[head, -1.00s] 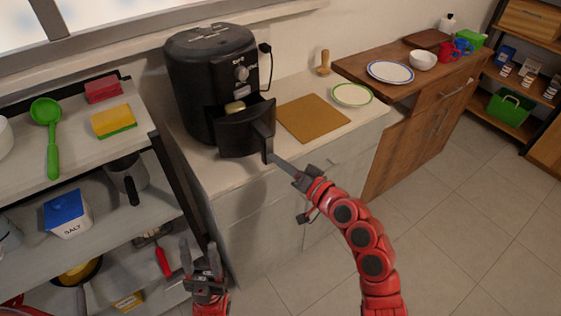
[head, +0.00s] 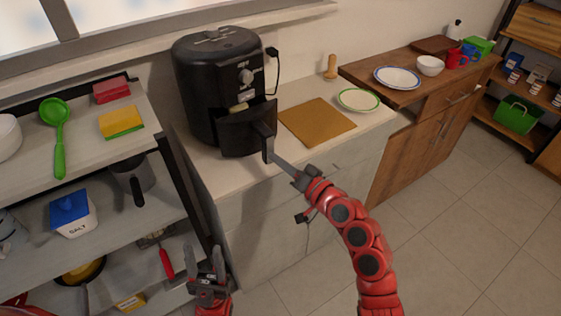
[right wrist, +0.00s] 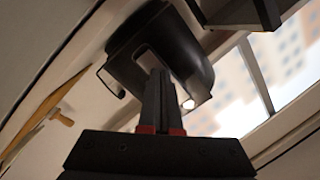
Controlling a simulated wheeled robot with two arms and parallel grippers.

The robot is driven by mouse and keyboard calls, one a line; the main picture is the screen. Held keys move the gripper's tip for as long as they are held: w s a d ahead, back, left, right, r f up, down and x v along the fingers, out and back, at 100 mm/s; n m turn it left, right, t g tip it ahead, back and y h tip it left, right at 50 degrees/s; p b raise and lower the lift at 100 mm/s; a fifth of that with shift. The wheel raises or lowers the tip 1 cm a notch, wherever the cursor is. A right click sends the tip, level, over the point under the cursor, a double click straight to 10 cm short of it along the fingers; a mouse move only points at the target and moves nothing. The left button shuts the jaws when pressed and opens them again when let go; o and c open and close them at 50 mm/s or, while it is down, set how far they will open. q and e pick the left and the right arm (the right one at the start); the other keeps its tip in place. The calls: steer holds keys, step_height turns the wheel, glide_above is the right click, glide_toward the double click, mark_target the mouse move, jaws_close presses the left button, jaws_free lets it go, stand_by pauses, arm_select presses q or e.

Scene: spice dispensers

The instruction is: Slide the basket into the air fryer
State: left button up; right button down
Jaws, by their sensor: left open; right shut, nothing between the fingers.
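The black air fryer (head: 215,75) stands upright on the light counter. Its basket (head: 241,132) is partly out at the front, with a pale yellowish item (head: 238,107) visible inside. The basket's dark handle (head: 266,143) points toward me. My right gripper (head: 272,158) is shut with nothing between its fingers, its tips at or against the handle; I cannot tell if they touch. In the right wrist view the shut fingers (right wrist: 160,90) point at the dark basket (right wrist: 165,50). My left gripper (head: 205,262) is open and empty, low by the shelf, away from the fryer.
A wooden board (head: 316,120) and a green-rimmed plate (head: 358,99) lie right of the fryer. The shelf (head: 95,150) at left holds a green ladle (head: 58,130), sponges and a salt box (head: 72,214). The floor (head: 440,230) at right is clear.

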mark_target(264, 151)
steer(key=shift+b+x, duration=0.6)
steer(key=shift+x, duration=2.1)
steer(key=shift+b+x, duration=0.3)
steer(key=shift+x, duration=0.55)
steer(key=shift+s, duration=0.1)
steer(key=shift+s+d+f, duration=0.1)
steer(key=shift+s+d, duration=0.2)
steer(key=shift+d, duration=0.05)
steer(key=v, duration=0.4)
